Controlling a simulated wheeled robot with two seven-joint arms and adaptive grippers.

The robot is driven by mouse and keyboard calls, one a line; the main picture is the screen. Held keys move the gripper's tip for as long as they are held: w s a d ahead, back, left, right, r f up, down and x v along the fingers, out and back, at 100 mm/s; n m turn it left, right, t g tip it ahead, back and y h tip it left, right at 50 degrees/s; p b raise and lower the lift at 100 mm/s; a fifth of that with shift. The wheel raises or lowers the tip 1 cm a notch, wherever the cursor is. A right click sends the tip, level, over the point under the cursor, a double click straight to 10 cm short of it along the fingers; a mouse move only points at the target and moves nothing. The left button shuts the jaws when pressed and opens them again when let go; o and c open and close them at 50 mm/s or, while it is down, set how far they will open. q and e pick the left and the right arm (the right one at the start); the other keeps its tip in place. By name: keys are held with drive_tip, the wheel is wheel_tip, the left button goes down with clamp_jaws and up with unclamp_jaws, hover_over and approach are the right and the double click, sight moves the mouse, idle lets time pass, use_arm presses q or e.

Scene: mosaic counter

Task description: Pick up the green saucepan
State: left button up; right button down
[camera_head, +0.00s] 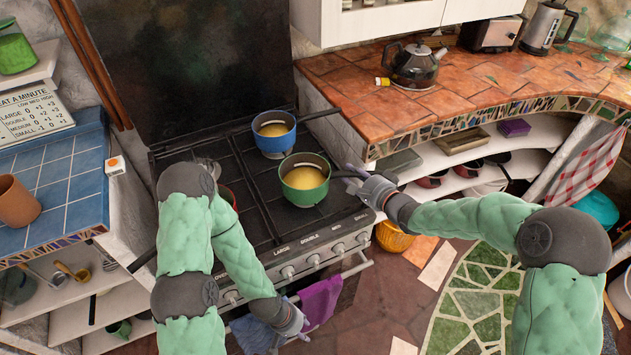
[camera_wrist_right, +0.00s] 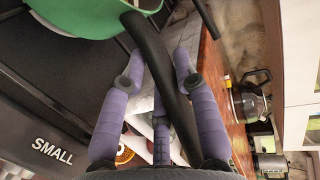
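The green saucepan (camera_head: 304,180) sits upright on the right front of the stove, with yellowish contents. Its black handle points right, toward my right gripper (camera_head: 362,180). In the right wrist view the green pan (camera_wrist_right: 85,15) is at the top, and its black handle (camera_wrist_right: 155,50) runs down between the purple fingers of my right gripper (camera_wrist_right: 160,75). These fingers are spread apart around the handle, with gaps visible on the sides. My left gripper (camera_head: 292,322) hangs low in front of the oven, by the towels; its fingers are too unclear to read.
A blue saucepan (camera_head: 274,134) stands just behind the green one, its handle pointing right. The tiled counter (camera_head: 380,110) rises to the right, with a dark kettle (camera_head: 414,66) on it. A purple towel (camera_head: 321,298) hangs on the oven rail. Open shelves lie below the counter.

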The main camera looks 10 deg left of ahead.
drive_tip(key=shift+w+r, duration=0.1)
drive_tip(key=shift+r, duration=0.15)
drive_tip(key=shift+r+p, duration=0.45)
drive_tip(key=shift+r, duration=0.1)
wheel_tip(320, 180, up, 2)
drive_tip(key=shift+r+p, duration=0.1)
drive_tip(key=shift+p, duration=0.6)
drive_tip(key=s+a+r+p, duration=0.1)
drive_tip(key=s+r+p, duration=0.1)
drive_tip(key=s+r, duration=0.2)
drive_tip(key=s+r+p, duration=0.3)
drive_tip(key=s+r, duration=0.2)
drive_tip(key=s, duration=0.5)
drive_tip(key=shift+a+r, duration=0.3)
drive_tip(key=shift+a, duration=0.1)
